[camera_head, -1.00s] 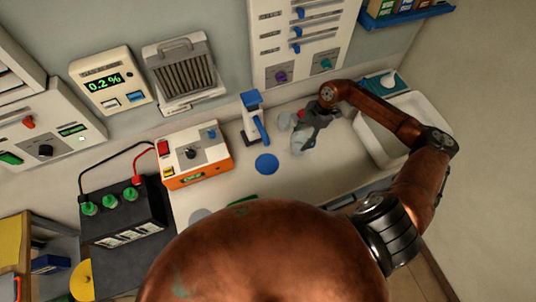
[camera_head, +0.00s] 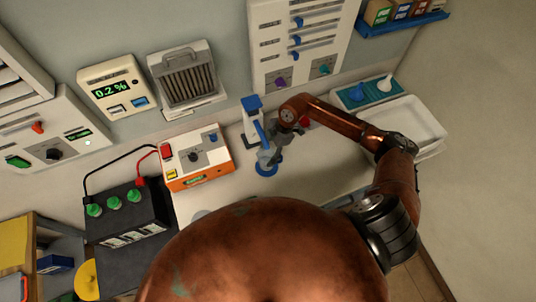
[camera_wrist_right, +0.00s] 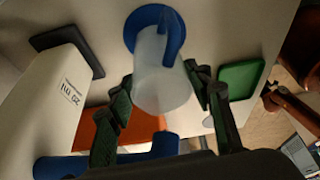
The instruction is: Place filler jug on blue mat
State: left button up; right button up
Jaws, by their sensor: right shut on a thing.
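The filler jug (camera_wrist_right: 158,78) is translucent and pale, with a blue handle, and is held between the two fingers of my right gripper (camera_wrist_right: 165,100). In the head view the jug (camera_head: 264,155) is partly hidden by my right gripper (camera_head: 276,150). The round blue mat (camera_head: 266,169) lies on the counter just below the jug, and part of it is covered. In the right wrist view the blue mat (camera_wrist_right: 133,28) shows behind the jug's far end. I cannot tell whether the jug touches it. My left gripper is not in view.
A blue and white lever stand (camera_head: 252,118) is close behind the jug. An orange and white charger box (camera_head: 196,158) and a black battery (camera_head: 125,212) are to the left. A white basin (camera_head: 432,122) and teal tray (camera_head: 350,98) are right. A green mat (camera_wrist_right: 240,80) lies nearby.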

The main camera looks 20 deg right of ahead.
jog(key=shift+d+f, duration=0.1)
jog(key=shift+f, duration=0.65)
jog(key=shift+f, duration=0.1)
jog(key=o, duration=1.2)
jog(key=b+v, duration=0.2)
jog(key=v, duration=1)
